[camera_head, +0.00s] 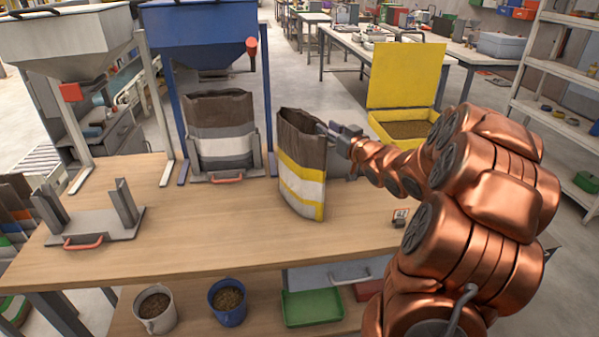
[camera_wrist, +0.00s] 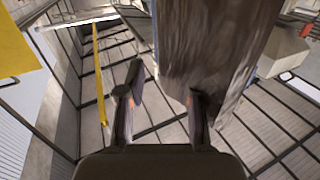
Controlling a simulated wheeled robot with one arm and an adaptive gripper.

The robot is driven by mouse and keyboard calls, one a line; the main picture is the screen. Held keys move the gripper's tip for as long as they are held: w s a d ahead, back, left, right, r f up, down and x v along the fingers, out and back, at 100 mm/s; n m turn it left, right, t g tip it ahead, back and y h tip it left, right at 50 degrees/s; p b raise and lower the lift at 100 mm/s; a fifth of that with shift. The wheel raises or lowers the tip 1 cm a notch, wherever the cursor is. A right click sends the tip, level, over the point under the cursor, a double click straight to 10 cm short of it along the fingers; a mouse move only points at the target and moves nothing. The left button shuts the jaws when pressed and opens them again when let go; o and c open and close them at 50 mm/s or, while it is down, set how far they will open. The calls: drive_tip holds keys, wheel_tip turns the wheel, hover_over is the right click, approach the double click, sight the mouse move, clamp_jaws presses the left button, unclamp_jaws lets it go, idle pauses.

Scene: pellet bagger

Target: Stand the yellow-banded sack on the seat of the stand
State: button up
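The yellow-banded sack (camera_head: 303,172) is dark brown with yellow and white bands. It appears to stand upright on the wooden table, right of centre, leaning slightly. My gripper (camera_head: 326,130) is at its upper right side, near the top. In the wrist view the two fingers (camera_wrist: 163,95) are spread, with a gap between them. The brown sack wall (camera_wrist: 210,45) rises beyond the right finger; I cannot tell whether they touch. An empty stand (camera_head: 108,224) with a grey seat, two uprights and a red handle is on the left of the table.
A grey-banded sack (camera_head: 220,130) occupies another stand under the blue hopper (camera_head: 205,30). A white hopper (camera_head: 65,45) is at far left. A yellow bin (camera_head: 405,75) with its lid raised stands behind my arm. The table between sack and empty stand is clear.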

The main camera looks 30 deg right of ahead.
drive_tip(key=w+f+p, duration=0.1)
drive_tip(key=w+f, duration=0.1)
drive_tip(key=w, duration=0.5)
drive_tip(key=shift+w+f+p, duration=0.25)
drive_tip(key=shift+f+p, duration=0.05)
drive_tip(key=shift+p, duration=0.05)
clamp_jaws()
idle(0.6)
